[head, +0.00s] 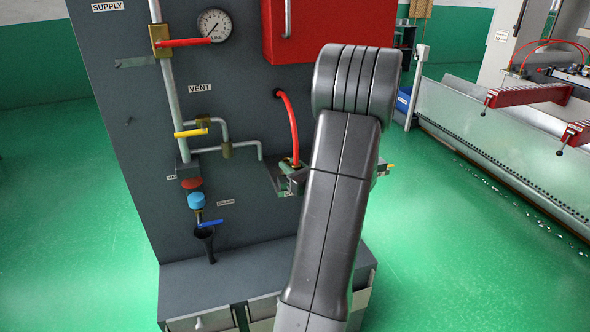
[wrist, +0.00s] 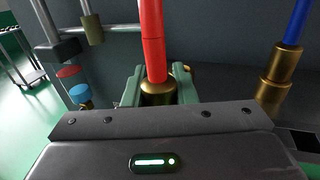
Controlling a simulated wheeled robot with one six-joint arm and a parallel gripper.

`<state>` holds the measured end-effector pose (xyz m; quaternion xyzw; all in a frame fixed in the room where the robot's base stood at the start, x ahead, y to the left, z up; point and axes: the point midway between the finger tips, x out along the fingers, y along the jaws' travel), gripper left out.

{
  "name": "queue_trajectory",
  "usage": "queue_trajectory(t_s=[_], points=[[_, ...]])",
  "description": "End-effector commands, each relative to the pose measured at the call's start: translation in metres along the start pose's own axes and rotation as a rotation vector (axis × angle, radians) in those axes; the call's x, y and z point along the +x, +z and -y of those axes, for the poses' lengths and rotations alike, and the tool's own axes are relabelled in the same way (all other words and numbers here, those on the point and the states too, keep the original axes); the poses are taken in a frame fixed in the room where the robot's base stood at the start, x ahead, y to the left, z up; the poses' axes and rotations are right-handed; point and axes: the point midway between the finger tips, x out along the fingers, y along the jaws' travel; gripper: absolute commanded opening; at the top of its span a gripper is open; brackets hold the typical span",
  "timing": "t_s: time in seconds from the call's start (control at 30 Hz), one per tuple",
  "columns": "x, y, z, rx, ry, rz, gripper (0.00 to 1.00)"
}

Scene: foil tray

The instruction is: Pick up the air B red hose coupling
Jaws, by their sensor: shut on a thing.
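The red hose (head: 291,118) comes out of the dark panel and curves down to a brass coupling in the head view. The red hose (wrist: 153,40) runs down into the brass coupling (wrist: 158,93) in the wrist view. My gripper (wrist: 160,86) has its greenish fingers on either side of this coupling and is shut on it. The coupling's lower end is hidden behind the gripper body, so I cannot tell whether it is seated or free. In the head view my arm covers much of the area around the gripper.
A blue hose with a brass coupling (wrist: 277,80) stands to the right in the wrist view. A red box (head: 320,25) is above.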

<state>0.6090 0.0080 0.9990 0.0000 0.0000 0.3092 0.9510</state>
Motion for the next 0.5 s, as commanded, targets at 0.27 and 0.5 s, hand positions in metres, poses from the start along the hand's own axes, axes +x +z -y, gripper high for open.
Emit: queue_trajectory(t_s=[0.27, 0.5], points=[[0.0, 0.02, 0.0, -0.005, 0.0, 0.002, 0.02], [0.0, 0.064, 0.0, -0.006, 0.001, 0.004, 0.02]])
